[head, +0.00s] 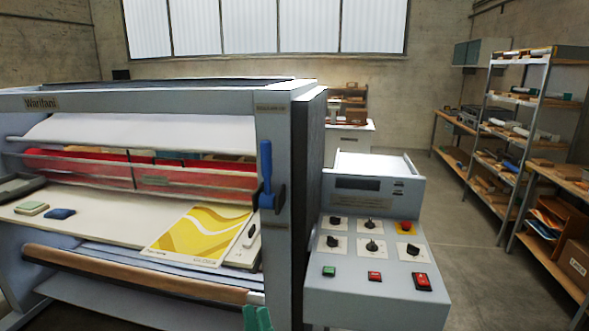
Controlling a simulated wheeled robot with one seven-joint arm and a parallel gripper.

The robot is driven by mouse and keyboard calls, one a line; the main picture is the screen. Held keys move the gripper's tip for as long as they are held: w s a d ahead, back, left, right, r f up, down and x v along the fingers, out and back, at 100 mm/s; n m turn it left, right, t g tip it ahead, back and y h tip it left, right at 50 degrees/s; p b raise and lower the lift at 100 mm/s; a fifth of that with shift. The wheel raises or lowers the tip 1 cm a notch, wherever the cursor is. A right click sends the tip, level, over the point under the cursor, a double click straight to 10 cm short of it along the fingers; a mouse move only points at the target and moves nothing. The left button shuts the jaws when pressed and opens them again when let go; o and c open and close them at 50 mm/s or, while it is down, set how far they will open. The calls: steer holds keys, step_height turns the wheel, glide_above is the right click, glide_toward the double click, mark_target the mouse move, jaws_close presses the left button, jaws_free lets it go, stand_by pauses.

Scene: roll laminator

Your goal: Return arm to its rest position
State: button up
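The roll laminator (150,100) fills the left half of the head view. A blue lever (266,175) stands upright on its right end frame. A yellow and white printed sheet (198,235) lies on the feed table (110,229). The control console (375,300) with knobs and buttons is to the right of the machine. No part of my arm or gripper can be made out for sure. A teal item (257,319) is cut off by the bottom edge; I cannot tell what it is.
Two small pads (60,213) lie on the feed table's left. A loaded metal shelf (520,100) and a wooden workbench (553,180) stand along the right. The concrete floor (470,230) between console and shelves is clear. A white cabinet (348,138) stands behind.

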steer(key=s+d+f+m+g+h, duration=0.2)
steer(key=s+f+m+g+h, duration=0.2)
steer(key=s, duration=0.7)
steer(key=s+d+f+m+g+h, duration=0.3)
steer(key=s+f+m, duration=0.5)
steer(key=s+f, duration=0.4)
steer(key=s+d+f+m+g+h, duration=0.2)
steer(key=s+f+m+g+h, duration=0.2)
steer(key=s+f, duration=0.5)
steer(key=s+m+h, duration=0.1)
steer(key=s+m, duration=0.1)
steer(key=shift+s+d+f+g, duration=0.15)
steer(key=shift+s+d+g, duration=0.1)
steer(key=shift+s+g, duration=0.05)
